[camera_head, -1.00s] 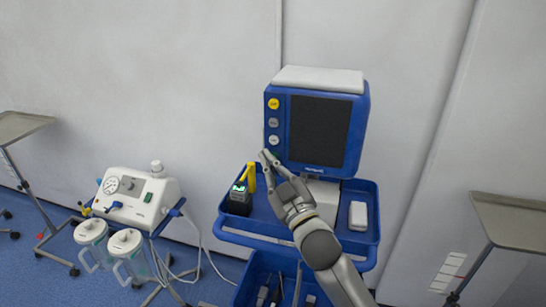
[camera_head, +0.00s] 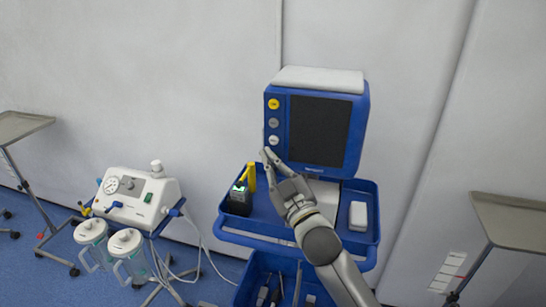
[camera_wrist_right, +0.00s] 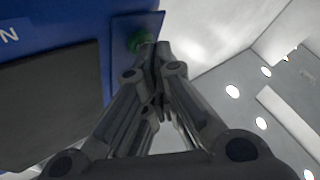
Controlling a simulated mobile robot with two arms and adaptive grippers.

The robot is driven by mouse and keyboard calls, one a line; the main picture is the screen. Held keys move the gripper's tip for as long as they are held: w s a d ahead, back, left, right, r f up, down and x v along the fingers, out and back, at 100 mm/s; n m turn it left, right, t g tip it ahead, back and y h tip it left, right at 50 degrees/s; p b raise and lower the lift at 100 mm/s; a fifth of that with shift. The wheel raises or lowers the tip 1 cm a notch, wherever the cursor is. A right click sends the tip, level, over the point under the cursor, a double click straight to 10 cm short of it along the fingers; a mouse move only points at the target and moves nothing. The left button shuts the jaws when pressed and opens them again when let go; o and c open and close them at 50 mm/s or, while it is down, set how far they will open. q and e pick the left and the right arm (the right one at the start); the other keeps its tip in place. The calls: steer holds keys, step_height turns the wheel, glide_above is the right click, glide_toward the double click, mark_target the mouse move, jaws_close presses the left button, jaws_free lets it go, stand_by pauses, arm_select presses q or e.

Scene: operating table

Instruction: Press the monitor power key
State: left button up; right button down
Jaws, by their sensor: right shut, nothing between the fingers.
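The blue monitor (camera_head: 361,100) stands on a cart, its dark screen (camera_head: 320,130) facing me. A column of round keys runs down its left side: a yellow key (camera_head: 273,104), a grey key (camera_head: 273,123) and a pale key (camera_head: 274,141). In the right wrist view a green round key (camera_wrist_right: 138,42) shows on the blue panel, partly covered by my fingers. My right gripper (camera_head: 267,153) is shut and empty, fingertips just below the pale key at the monitor's lower left. In the wrist view its tips (camera_wrist_right: 152,50) overlap the green key's edge; I cannot tell whether they touch. My left gripper is out of view.
The cart's blue tray (camera_head: 228,222) holds a small black device (camera_head: 240,202) with a yellow part and a white box (camera_head: 358,215). A white suction unit (camera_head: 145,198) with jars stands left. Metal tables (camera_head: 20,124) (camera_head: 510,220) stand at both sides.

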steer(key=shift+w, duration=0.1)
stand_by(0.3)
steer(key=shift+s+a, duration=0.15)
steer(key=shift+s, duration=0.4)
steer(key=s+a+p, duration=0.2)
steer(key=s, duration=0.3)
steer(key=shift+s, duration=0.4)
steer(key=shift+d+f, duration=0.1)
